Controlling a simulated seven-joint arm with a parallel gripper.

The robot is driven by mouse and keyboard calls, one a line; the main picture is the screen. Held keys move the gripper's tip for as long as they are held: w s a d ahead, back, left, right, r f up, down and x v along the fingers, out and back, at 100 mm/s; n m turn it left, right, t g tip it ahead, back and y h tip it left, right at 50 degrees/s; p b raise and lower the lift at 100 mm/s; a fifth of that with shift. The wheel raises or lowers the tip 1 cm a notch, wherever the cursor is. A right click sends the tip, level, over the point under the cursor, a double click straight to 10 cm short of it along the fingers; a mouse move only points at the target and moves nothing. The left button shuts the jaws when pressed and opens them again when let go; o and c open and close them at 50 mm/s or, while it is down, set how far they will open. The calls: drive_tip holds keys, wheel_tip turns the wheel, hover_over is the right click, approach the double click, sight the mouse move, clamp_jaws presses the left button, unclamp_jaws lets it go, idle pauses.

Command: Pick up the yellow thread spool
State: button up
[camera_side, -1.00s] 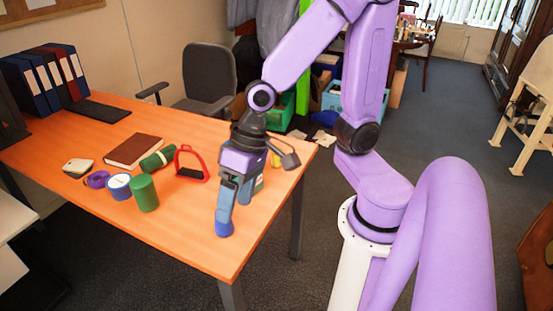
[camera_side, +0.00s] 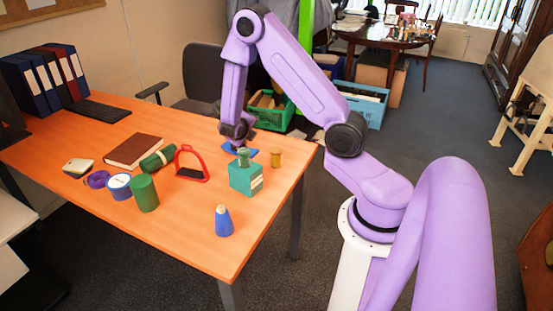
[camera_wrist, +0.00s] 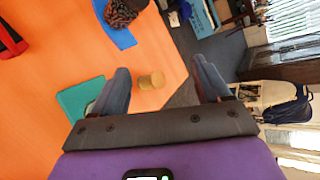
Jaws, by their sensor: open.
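The yellow thread spool (camera_side: 276,157) stands on the orange table near its right edge in the side view. In the wrist view the spool (camera_wrist: 152,81) shows between my gripper's (camera_wrist: 162,78) two spread fingers, closer to the left one. My gripper is open and empty. In the side view no finger touches the spool, and my fingers cannot be made out clearly behind my arm.
A teal box-like bottle (camera_side: 246,178) stands close to the spool. A blue mat (camera_wrist: 123,38) bears a dark ball-like thing (camera_wrist: 122,12). A red stirrup (camera_side: 204,163) and green cylinders stand farther left.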

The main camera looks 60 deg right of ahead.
sight(278, 153)
drive_tip(key=s+d+f+n+g+h, duration=0.2)
drive_tip(key=s+d+f+n+h, duration=0.15)
drive_tip(key=s+d+n, duration=0.75)
drive_tip(key=w+a+f+n+t+y, duration=0.1)
drive_tip(key=f+n+t, duration=0.1)
drive_tip(key=n, duration=0.3)
drive_tip(key=w+a+f+n+t+y, duration=0.1)
drive_tip(key=f+n+t, duration=0.1)
drive_tip(key=f+n, duration=0.2)
drive_tip(key=a+f+n+t+y, duration=0.1)
drive_tip(key=f+n+t, duration=0.1)
drive_tip(key=n, duration=0.5)
drive_tip(key=shift+w+a+f+y, duration=0.1)
drive_tip(key=shift+w+f+y, duration=0.3)
drive_tip(key=shift+f, duration=0.25)
drive_tip(key=shift+w+d+f+n+t, duration=0.25)
drive_tip(key=shift+w+d+n+t, duration=0.05)
drive_tip(key=shift+w, duration=0.05)
drive_tip(key=shift+x, duration=3.25)
drive_tip(key=shift+c, duration=0.2)
drive_tip(key=c, duration=1)
